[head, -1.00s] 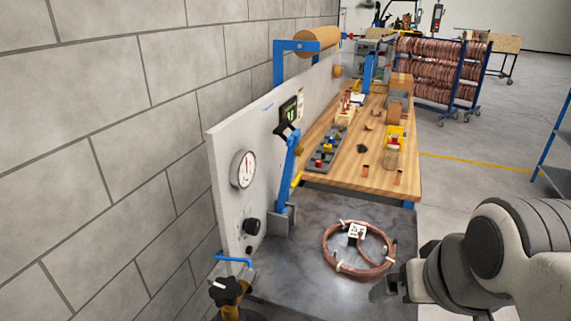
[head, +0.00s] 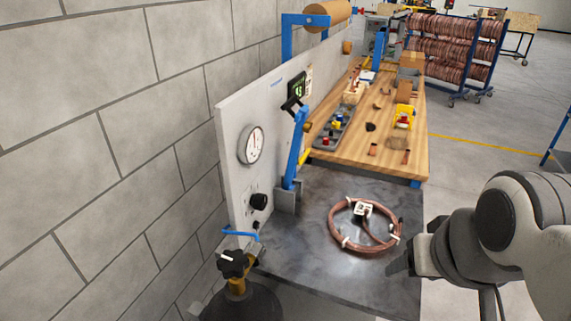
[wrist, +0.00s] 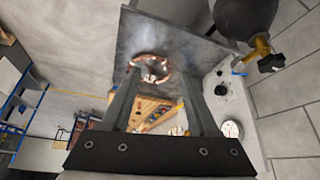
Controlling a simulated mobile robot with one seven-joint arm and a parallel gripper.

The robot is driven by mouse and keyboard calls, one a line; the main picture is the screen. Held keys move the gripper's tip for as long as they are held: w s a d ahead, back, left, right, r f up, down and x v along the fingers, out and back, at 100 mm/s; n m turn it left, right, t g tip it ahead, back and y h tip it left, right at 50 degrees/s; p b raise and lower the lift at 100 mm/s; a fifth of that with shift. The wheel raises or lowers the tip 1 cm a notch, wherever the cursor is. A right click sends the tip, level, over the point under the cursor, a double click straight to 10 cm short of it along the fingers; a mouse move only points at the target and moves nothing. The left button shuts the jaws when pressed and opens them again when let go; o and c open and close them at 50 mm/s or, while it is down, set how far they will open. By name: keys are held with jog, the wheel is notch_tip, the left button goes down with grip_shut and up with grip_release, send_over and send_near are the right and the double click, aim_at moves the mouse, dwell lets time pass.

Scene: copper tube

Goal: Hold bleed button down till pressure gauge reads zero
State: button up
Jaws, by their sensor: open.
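The round white pressure gauge (head: 251,144) is on the upright grey panel (head: 228,122) against the wall; its reading is too small to tell. Below it are a black round knob (head: 259,201) and a smaller black button-like part (head: 256,224); I cannot tell for certain which is the bleed button. The wrist view also shows the gauge (wrist: 231,130) and the knob (wrist: 220,90), right of the fingers. My gripper (head: 415,245) is open and empty, right of the copper coil and well away from the panel. Its spread fingers (wrist: 160,75) show in the wrist view.
A copper coil (head: 333,228) lies on the dark bench top (head: 310,262). A blue lever (head: 297,150) stands beside the panel. A cylinder with a black valve handle (head: 233,264) is at the front left. A wooden table (head: 385,150) with small parts is behind.

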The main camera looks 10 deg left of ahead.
grip_shut()
dwell(1.3)
